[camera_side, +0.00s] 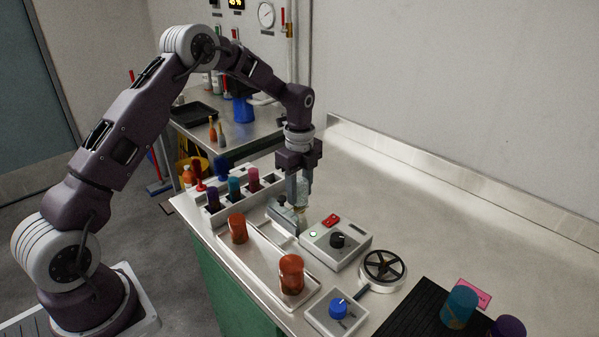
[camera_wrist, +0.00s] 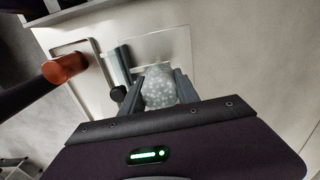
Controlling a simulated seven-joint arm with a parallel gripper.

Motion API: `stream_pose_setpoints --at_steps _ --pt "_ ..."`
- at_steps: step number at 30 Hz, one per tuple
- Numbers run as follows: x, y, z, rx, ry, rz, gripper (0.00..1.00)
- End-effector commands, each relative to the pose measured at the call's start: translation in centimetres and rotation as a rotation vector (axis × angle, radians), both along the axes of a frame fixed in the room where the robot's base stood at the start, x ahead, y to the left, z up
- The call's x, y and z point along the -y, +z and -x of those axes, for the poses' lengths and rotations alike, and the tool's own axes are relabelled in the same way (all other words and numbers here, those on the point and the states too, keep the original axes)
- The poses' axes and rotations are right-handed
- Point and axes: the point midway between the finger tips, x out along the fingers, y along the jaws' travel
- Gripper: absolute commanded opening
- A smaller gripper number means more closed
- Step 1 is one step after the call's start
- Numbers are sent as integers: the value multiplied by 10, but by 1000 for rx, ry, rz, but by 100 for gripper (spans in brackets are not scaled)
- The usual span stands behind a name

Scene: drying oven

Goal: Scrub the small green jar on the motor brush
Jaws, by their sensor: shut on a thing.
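My gripper (camera_side: 303,203) points down over the bench and is shut on a small pale grey-green jar (camera_wrist: 158,88). White foam-like spots cover the jar in the wrist view, and the fingers stand on either side of it. In the side view the fingers mostly hide it. The motor brush (camera_side: 284,214), a grey unit with a dark end, stands right beside the gripper, at the back end of the tray. It also shows left of the jar in the wrist view (camera_wrist: 117,68). I cannot tell whether jar and brush touch.
A metal tray (camera_side: 262,266) holds two orange-brown jars. A white rack (camera_side: 215,217) with coloured jars stands behind it. A control box (camera_side: 352,250) with a lit green button sits right of the gripper. A blue-knob box (camera_side: 320,318) and black mat (camera_side: 405,318) lie in front. The bench at right is clear.

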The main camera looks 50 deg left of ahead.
Motion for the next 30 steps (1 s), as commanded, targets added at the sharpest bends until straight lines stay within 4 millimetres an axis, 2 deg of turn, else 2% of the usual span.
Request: stream_pose_setpoints --at_steps 5,24,30 --pt "0 6 0 1 0 0 0" --pt "0 58 -1 2 1 0 0" --pt "0 67 0 0 1 0 0"
